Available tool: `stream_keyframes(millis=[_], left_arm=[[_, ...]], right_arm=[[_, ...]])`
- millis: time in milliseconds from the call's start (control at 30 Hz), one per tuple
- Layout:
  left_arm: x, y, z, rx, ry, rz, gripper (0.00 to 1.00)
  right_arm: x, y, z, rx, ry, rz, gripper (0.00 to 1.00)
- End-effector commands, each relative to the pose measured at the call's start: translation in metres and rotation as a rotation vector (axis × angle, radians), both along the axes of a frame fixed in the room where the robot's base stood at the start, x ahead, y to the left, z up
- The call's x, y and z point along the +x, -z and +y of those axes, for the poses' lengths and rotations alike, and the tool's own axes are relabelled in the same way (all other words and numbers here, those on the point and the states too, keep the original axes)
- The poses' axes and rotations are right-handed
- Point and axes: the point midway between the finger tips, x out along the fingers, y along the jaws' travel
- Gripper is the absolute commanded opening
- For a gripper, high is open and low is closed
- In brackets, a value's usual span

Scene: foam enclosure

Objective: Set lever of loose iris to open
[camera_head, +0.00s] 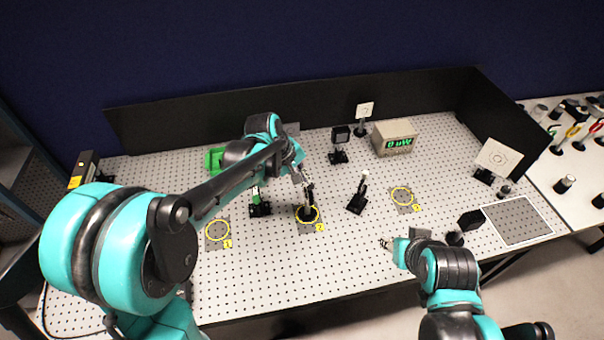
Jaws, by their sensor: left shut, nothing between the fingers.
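My left arm reaches across the perforated table, and its gripper (305,183) is shut and empty. Its fingertips are at the top of a dark post-mounted part (309,198) that stands upright inside the middle yellow ring (308,221). This part may be the loose iris. The gripper partly covers it, and its lever cannot be made out, nor whether the fingers touch it. My right gripper (385,243) is low over the front of the table, apart from the parts; its fingers are too small to judge.
A dark post part (357,197) stands right of the middle ring, and a green-topped mount (260,206) left of it. Empty yellow rings lie at left (218,240) and right (403,204). A display box (395,138) and white target card (498,157) stand farther back. The front-centre table is clear.

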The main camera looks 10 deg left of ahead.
Motion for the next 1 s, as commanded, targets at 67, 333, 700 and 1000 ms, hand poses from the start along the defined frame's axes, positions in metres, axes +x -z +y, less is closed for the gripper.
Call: stream_keyframes(millis=[67,333,700,1000], left_arm=[[-0.008,0.003,-0.003,0.021,0.003,-0.056,0.0],[-0.023,0.009,-0.008,0.078,0.003,-0.224,0.0],[-0.031,0.013,-0.011,0.075,0.0,-0.216,0.0],[-0.032,0.013,-0.011,0.075,0.001,-0.215,0.0]], right_arm=[[0.0,0.003,0.0,0.0,0.0,0.0,0.41],[0.0,0.01,0.0,-0.001,-0.001,0.0,0.41],[0.0,0.013,0.0,-0.001,-0.001,0.0,0.41],[0.0,0.013,0.0,-0.001,-0.001,0.0,0.41]])
